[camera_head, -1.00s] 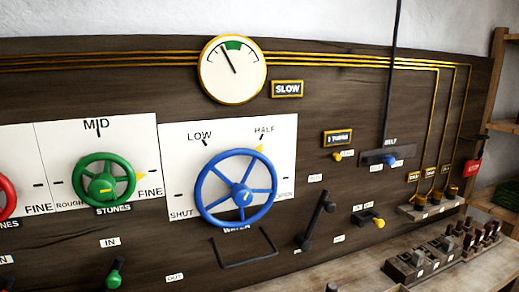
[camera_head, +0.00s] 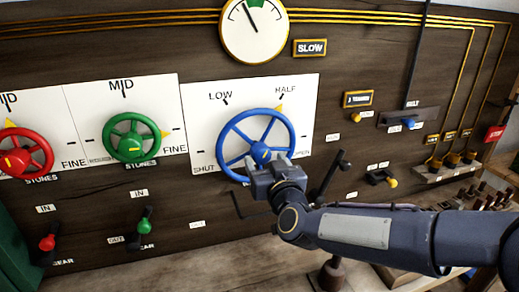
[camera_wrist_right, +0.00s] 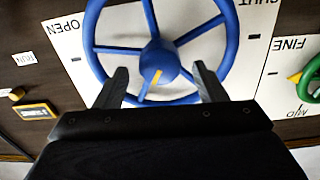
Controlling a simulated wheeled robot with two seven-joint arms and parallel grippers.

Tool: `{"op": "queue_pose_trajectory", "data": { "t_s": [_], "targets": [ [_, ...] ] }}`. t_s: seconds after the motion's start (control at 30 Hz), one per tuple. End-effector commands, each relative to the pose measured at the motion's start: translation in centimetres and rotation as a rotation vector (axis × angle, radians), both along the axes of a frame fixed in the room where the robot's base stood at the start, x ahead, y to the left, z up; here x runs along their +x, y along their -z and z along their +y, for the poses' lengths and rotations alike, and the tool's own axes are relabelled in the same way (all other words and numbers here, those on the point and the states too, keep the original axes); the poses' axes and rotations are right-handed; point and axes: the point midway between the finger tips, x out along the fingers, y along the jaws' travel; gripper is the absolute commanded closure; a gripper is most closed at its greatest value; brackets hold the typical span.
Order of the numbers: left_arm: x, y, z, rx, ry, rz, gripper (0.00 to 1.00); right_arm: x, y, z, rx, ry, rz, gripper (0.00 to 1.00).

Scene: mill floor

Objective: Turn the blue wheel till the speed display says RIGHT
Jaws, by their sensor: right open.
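The blue wheel (camera_head: 234,131) is mounted on a white panel (camera_head: 199,98) marked SHUT, LOW, HALF and OPEN. A yellow pointer (camera_head: 279,110) at its upper right sits near HALF. The speed display (camera_head: 310,48) reads SLOW. The round dial (camera_head: 254,28) above has a green band, and its needle leans left of it. My right gripper (camera_head: 263,165) is in front of the wheel's lower part. In the right wrist view the blue wheel (camera_wrist_right: 152,60) fills the top, and my open right gripper (camera_wrist_right: 158,78) has its fingers either side of the hub, nothing held. My left gripper is out of view.
A green wheel (camera_head: 129,137) and a red wheel (camera_head: 23,153) are to the left. Small levers (camera_head: 146,222) sit below them. A black lever (camera_head: 333,172) stands just right of my gripper. A bench with switches (camera_head: 480,199) is at the right.

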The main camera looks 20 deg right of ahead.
Motion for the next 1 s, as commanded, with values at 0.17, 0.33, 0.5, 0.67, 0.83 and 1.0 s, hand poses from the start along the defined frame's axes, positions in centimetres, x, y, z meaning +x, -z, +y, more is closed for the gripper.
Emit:
{"op": "queue_pose_trajectory", "data": {
  "t_s": [0.17,0.33,0.5,0.67,0.83,1.0],
  "targets": [
    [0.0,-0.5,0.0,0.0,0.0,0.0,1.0,3.1,0.0,0.1,0.001,0.0,0.004,0.35],
    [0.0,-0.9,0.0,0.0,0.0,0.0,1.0,5.1,0.0,0.1,0.002,-0.001,0.003,0.35],
    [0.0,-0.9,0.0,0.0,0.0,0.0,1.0,5.8,0.0,0.1,0.001,-0.002,0.002,0.35],
    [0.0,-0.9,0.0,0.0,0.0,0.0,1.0,5.8,0.0,0.1,0.002,-0.002,0.002,0.35],
    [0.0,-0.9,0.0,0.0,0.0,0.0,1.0,5.8,0.0,0.1,0.002,-0.002,0.002,0.51],
    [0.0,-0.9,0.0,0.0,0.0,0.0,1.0,5.8,0.0,0.1,0.002,-0.002,0.002,0.73]
  ]
}}
